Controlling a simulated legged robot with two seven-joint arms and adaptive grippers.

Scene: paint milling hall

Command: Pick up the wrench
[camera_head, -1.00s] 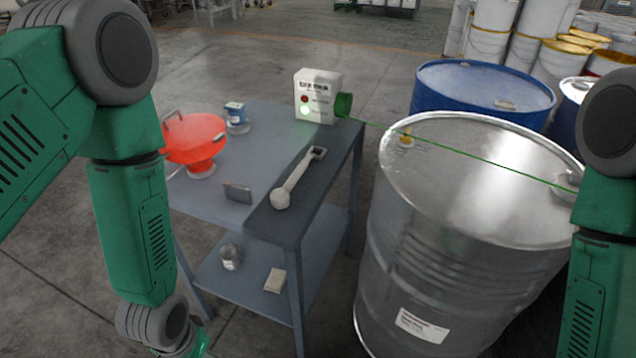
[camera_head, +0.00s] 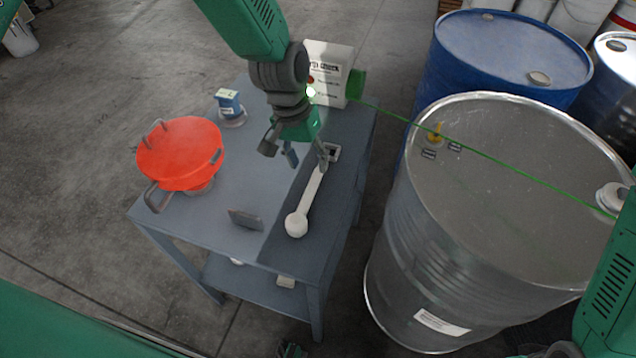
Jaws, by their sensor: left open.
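The wrench (camera_head: 308,203) is a pale metal tool lying on the dark strip along the right side of the grey table (camera_head: 222,222). Its round knob end points toward the front and its square loop end toward the back. My left gripper (camera_head: 305,163) hangs down from above near the back part of the wrench, fingers apart and open. One finger overlaps the handle near the loop end in the picture; whether it touches cannot be told. My right arm (camera_head: 608,290) shows at the right edge; its gripper cannot be made out.
An orange-red funnel-like vessel (camera_head: 180,152), a small blue can (camera_head: 230,104) and a small upright plate (camera_head: 245,219) stand on the table. A white box (camera_head: 328,62) with a green reel stands at the back. A green line runs from it across the large steel drum (camera_head: 430,270).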

